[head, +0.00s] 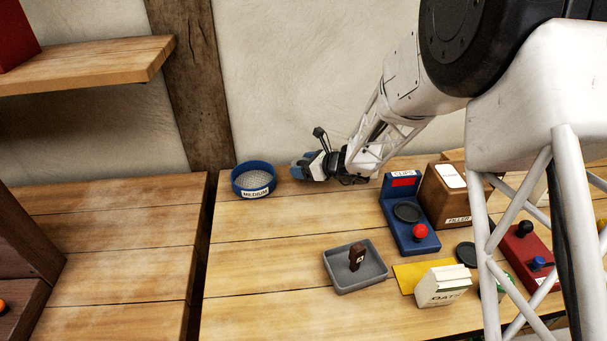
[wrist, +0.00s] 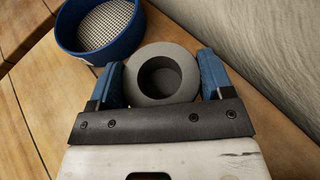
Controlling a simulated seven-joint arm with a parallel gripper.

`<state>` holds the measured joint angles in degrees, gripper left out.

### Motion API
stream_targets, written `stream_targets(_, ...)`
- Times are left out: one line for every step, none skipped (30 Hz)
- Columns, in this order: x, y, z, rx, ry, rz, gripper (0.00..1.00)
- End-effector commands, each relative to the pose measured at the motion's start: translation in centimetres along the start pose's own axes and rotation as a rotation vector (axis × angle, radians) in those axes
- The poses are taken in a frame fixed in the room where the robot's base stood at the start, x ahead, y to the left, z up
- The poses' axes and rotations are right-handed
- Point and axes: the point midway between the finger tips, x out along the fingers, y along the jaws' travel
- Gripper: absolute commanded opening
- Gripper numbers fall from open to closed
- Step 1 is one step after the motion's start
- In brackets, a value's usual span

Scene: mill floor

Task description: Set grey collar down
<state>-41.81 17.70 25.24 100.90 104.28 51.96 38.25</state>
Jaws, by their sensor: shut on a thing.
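The grey collar (wrist: 136,66) is a thick ring with a dark hole, seen from above in the wrist view. My gripper (wrist: 160,82) has its two blue fingers on either side of the collar and is shut on it. In the head view my gripper (head: 300,168) is at the back of the table, just right of the blue sieve. The collar cannot be made out in the head view. Whether the collar touches the table is not clear.
The blue sieve (head: 239,190), labelled MEDIUM, stands close to my gripper on the left; the wall is close behind. A grey tray (head: 340,284) with a brown piece, a blue scale (head: 401,236), a wooden FILLER box (head: 432,199) and an oats carton (head: 438,292) stand rightward. The left-middle tabletop is clear.

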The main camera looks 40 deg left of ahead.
Motion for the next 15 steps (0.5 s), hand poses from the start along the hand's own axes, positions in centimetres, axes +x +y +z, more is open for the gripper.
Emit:
stream_targets(0.0, 0.0, 0.0, 0.0, 0.0, 0.0, 0.45)
stream_targets(0.0, 0.0, 0.0, 0.0, 0.0, 0.0, 0.45)
stream_targets(0.0, 0.0, -0.1, 0.0, 0.0, 0.0, 0.45)
stream_targets(0.1, 0.0, -0.3, 0.0, 0.0, 0.0, 0.45)
stream_targets(0.2, 0.0, -0.4, 0.001, 0.0, 0.0, 0.45)
stream_targets(0.3, 0.0, -0.7, 0.001, 0.0, 0.0, 0.45)
stream_targets(0.4, 0.0, -1.0, 0.001, 0.0, 0.0, 0.45)
stream_targets(0.5, 0.0, -1.2, 0.001, 0.0, 0.0, 0.45)
stream_targets(0.7, 0.0, -1.6, 0.001, 0.0, 0.0, 0.45)
stream_targets(0.8, 0.0, -1.9, 0.002, 0.0, 0.0, 0.45)
stream_targets(0.9, 0.0, -2.2, 0.002, 0.0, 0.0, 0.45)
stream_targets(1.1, 0.0, -2.5, 0.001, 0.0, 0.0, 0.45)
stream_targets(1.1, 0.0, -2.8, 0.0, 0.0, 0.001, 0.45)
stream_targets(1.2, 0.0, -3.0, 0.0, 0.0, 0.001, 0.45)
stream_targets(1.3, 0.0, -3.1, 0.0, 0.0, 0.0, 0.45)
